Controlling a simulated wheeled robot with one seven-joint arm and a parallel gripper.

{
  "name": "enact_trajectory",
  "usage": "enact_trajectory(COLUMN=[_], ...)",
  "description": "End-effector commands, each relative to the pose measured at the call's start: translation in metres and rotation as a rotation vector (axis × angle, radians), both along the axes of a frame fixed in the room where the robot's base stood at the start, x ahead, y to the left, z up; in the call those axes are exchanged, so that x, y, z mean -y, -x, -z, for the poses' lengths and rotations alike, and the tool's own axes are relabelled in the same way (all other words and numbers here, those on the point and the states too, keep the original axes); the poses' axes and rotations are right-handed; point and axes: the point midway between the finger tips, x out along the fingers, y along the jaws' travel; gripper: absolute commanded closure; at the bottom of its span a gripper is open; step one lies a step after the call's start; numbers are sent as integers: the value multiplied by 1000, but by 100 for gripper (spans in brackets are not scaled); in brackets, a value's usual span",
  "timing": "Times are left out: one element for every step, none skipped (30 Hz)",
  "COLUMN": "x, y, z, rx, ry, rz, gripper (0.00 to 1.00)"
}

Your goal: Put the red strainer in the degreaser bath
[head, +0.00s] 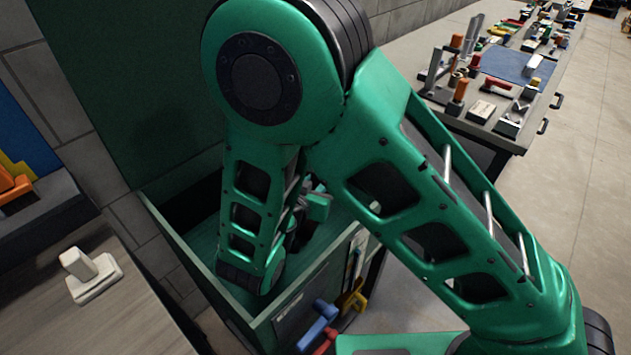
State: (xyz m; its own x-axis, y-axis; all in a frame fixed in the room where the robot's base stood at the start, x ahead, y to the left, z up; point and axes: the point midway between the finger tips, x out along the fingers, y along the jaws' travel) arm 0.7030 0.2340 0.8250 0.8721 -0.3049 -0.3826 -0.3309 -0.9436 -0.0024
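A green open-topped tank (205,266) with a tall dark green panel (120,80) standing behind it looks like the degreaser bath. My green arm reaches down into the tank. Part of my gripper (308,212) shows inside the tank, just right of the forearm link and below the tank's far side. My arm hides most of the gripper, and its fingertips cannot be made out. I see no red strainer that I can identify. Much of the tank's inside is hidden by my arm.
Tools with blue (322,312), red and yellow handles hang at the tank's front. A wooden bench (95,320) at left bears a white block-like item (90,275). A long workbench (430,50) at back right is crowded with tools. Open floor (590,190) lies at right.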

Motion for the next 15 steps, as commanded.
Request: enact_trajectory(x=[0, 0, 0, 0, 0, 0, 0, 0, 0, 0, -1, -1, -1, -1, -1], y=[0, 0, 0, 0, 0, 0, 0, 0, 0, 0, 0, 0, 0, 0, 0], z=[-1, -1, -1, -1, 0, 1, 1, 1, 1, 1, 1, 1, 1, 1, 1], rx=[2, 2, 2, 2, 1, 1, 0, 0, 0, 0, 0, 0, 0, 0, 0], ry=[0, 0, 0, 0, -1, 0, 1, 0, 0, 1, 1, 1, 1, 1, 1], rz=[0, 0, 0, 0, 0, 0, 0, 0, -1, -1, -1, -1, -1, -1, -1], gripper=[100, 100, 100, 100, 100, 100, 70, 63, 58, 58, 58, 58, 58, 58, 58])
